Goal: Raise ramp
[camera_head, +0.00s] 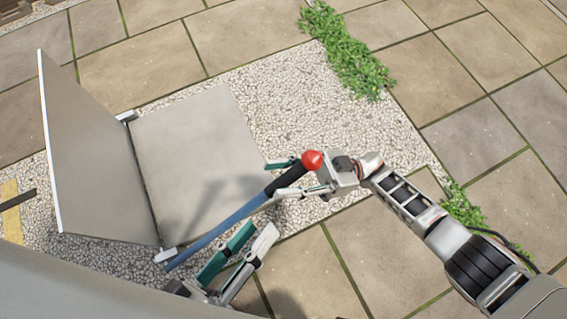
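The ramp has a flat beige panel (190,150) lying low on the gravel and a raised panel (90,150) with a white edge standing steeply at its left. A blue lever (215,235) slants up to the right, ending in a black grip (287,179) and a red knob (312,160). My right gripper (278,178) is at the black grip, one finger on each side; whether they press on it is unclear. My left gripper (263,228) is open and empty, below the lever and to the right of its lower part. The lever's lower end is partly hidden.
White gravel (300,110) surrounds the flat panel, with stone paving (490,120) beyond. Green plants (345,50) grow along the gravel's edge. A beige surface (90,290) fills the lower left. Open paving lies at the right.

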